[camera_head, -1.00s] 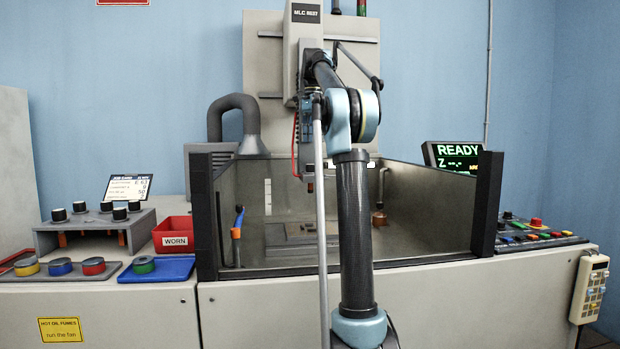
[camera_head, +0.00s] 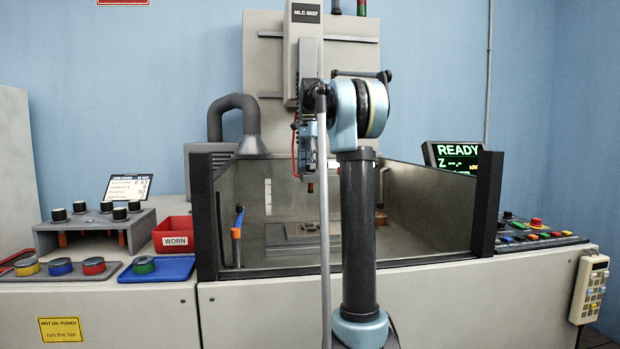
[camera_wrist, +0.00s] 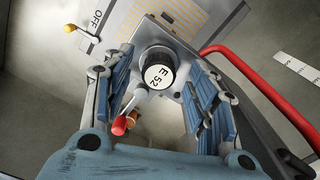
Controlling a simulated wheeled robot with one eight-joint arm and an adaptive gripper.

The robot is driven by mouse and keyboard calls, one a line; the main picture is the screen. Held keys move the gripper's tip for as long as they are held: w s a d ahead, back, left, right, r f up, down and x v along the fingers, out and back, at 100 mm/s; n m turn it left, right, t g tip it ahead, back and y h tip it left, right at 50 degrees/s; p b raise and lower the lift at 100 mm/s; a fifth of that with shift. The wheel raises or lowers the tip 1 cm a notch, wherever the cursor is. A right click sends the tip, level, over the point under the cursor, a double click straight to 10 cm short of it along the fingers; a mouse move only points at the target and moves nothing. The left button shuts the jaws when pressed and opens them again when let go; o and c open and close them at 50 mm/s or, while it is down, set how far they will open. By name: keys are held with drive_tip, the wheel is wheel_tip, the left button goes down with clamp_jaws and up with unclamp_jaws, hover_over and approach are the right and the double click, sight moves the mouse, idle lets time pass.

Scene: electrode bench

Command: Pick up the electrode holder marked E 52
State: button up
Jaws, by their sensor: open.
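The electrode holder marked E 52 (camera_wrist: 156,80) shows in the wrist view as a dark round body with a white end label. It sits at a grey block, between the blue pads of my gripper (camera_wrist: 158,98). My gripper is open, with one finger on each side of the holder. I cannot tell whether either pad touches it. A lever with a red tip (camera_wrist: 119,125) lies beside the holder, near the left finger. In the head view my arm hides most of this area. A copper-coloured tip (camera_head: 310,187) hangs below the machine head.
A red hose (camera_wrist: 265,95) runs close to the right finger in the wrist view. A yellow-knobbed lever (camera_wrist: 70,28) is near an OFF mark. The tank's walls (camera_head: 420,205) surround the work area. Several holders stand on a rack (camera_head: 95,228) at the left, near a red WORN bin (camera_head: 174,238).

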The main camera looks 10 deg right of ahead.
drive_tip(key=shift+f, duration=0.2)
clamp_jaws()
